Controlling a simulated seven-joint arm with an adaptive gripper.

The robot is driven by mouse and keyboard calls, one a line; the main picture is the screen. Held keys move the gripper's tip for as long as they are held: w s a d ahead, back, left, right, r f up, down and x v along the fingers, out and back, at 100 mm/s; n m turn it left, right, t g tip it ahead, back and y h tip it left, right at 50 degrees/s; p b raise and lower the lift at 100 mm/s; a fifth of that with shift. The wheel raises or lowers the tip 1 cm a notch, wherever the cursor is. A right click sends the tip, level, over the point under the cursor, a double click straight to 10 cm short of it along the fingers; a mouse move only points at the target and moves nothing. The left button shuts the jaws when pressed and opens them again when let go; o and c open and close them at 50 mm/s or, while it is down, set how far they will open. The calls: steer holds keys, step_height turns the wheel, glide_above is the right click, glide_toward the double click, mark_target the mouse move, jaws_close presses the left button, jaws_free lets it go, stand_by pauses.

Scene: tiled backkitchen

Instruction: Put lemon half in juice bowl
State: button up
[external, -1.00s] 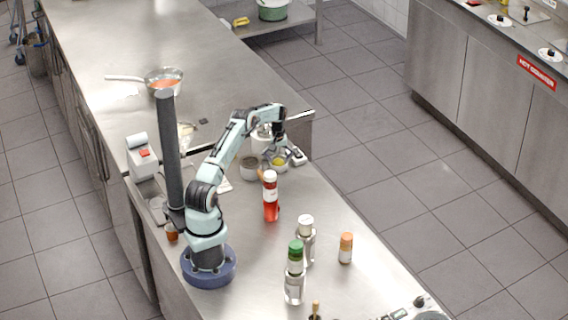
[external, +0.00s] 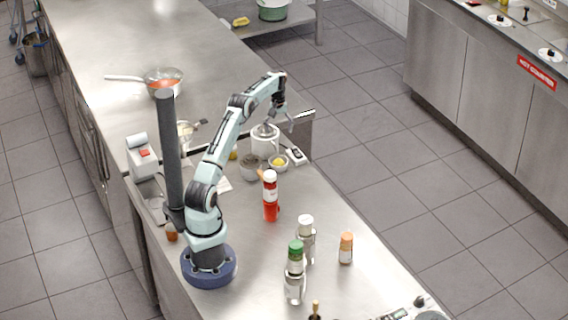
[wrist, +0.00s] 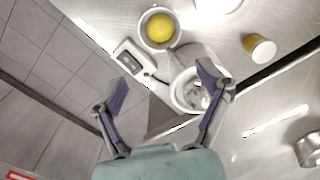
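A small bowl (external: 270,165) stands on the counter with a yellow rounded piece in it, which looks like the lemon half (external: 279,161). In the wrist view the bowl (wrist: 143,40) shows its rim all around the lemon half (wrist: 159,27). My gripper (external: 298,118) is raised above the counter, higher than the bowl and apart from it. In the wrist view my gripper (wrist: 162,75) has its fingers spread wide with nothing held between them.
A white round appliance (external: 265,141) stands behind the bowl, below my gripper. A small dark-faced device (external: 295,155) lies right of the bowl, near the counter edge. A grey bowl (external: 249,169) is at its left. A red bottle (external: 270,200) stands in front.

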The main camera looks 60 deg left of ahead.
steer(key=s+d+r+m, duration=0.35)
steer(key=d+r, duration=0.35)
steer(key=d, duration=0.4)
steer(key=s+d+r+m, duration=0.3)
steer(key=s+d+r, duration=0.3)
steer(key=d, duration=0.5)
steer(key=s+d+m, duration=0.1)
steer(key=s+d, duration=0.2)
steer(key=s, duration=0.3)
steer(key=s+d+f+m, duration=0.1)
steer(key=s+d+m, duration=0.1)
steer(key=s, duration=0.4)
steer(key=s+d+f+m, duration=0.1)
steer(key=s+d+m, duration=0.1)
steer(key=s+d, duration=0.2)
steer(key=s, duration=0.3)
steer(key=shift+d+f+y, duration=0.2)
steer(key=shift+d+y, duration=0.05)
steer(key=shift+y, duration=0.15)
